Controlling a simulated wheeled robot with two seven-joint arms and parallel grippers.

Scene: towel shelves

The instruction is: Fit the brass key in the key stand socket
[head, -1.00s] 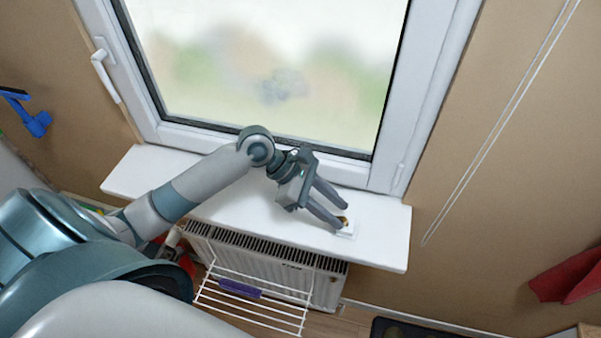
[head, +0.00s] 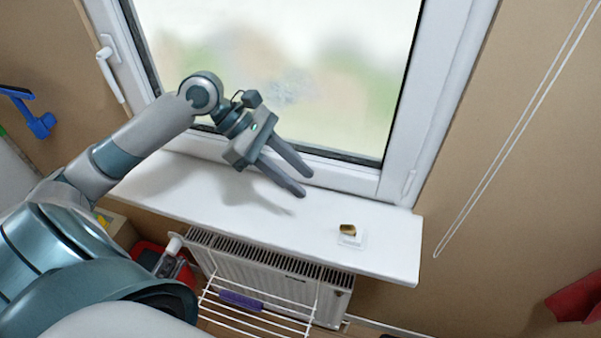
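The brass key (head: 347,229) stands at the white key stand (head: 352,240) near the right end of the windowsill. Its lower end meets the top of the stand; how deep it sits in the socket I cannot tell. My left gripper (head: 305,184) is open and empty, above the sill, up and to the left of the key and apart from it. My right gripper is not in view.
The white windowsill (head: 200,190) is otherwise clear. The window frame (head: 345,178) rises behind it. Below are a radiator (head: 270,264) and a white wire rack (head: 260,310) with a purple item (head: 240,300). A blind cord (head: 510,140) hangs at right.

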